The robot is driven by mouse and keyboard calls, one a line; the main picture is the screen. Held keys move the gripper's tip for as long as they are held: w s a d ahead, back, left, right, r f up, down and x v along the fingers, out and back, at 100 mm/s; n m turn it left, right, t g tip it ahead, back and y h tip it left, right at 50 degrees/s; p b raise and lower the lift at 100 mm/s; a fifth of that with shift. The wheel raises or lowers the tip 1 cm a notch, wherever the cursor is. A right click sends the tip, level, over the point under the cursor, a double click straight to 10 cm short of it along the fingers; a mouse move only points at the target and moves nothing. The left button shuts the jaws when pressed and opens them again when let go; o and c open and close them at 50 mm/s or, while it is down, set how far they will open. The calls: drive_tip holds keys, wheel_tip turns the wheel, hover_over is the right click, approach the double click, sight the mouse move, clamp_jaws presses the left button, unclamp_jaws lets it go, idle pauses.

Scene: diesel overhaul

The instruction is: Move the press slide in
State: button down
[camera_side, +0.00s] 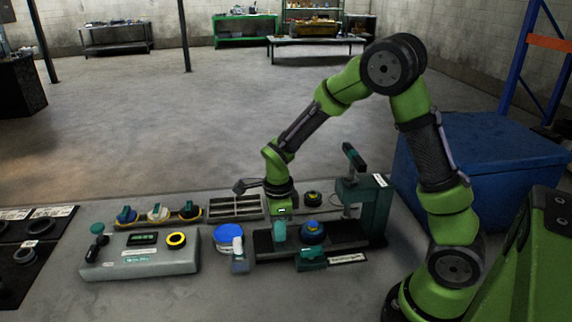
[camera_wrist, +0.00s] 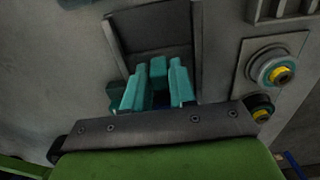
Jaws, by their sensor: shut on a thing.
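The press (camera_side: 376,205) is a dark green frame with a raised teal-tipped lever, at the right of the bench. Its low dark slide bed (camera_side: 345,240) runs out to the left. My gripper (camera_side: 280,232) points down over the left part of this bed. In the wrist view my gripper (camera_wrist: 157,92) has its teal fingers on either side of a teal upright piece (camera_wrist: 158,70), apparently the press slide's handle, and is shut on it. The handle's lower end is hidden.
A control box (camera_side: 140,258) with a yellow-ringed button stands at the left. A blue-lidded pot (camera_side: 228,233) is just left of the bed. A slotted grey tray (camera_side: 236,207) lies behind. A teal block (camera_side: 311,258) stands at the bed's front. A large blue bin (camera_side: 480,160) is behind right.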

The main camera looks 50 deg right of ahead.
sight(312, 224)
drive_tip(key=shift+s+d, duration=1.5)
drive_tip(key=shift+d, duration=0.1)
drive_tip(key=shift+s+d, duration=1.25)
drive_tip(key=c, duration=1.4)
unclamp_jaws()
drive_tip(key=shift+s+d, duration=0.15)
drive_tip(key=shift+o, duration=0.8)
drive_tip(key=shift+o, duration=1)
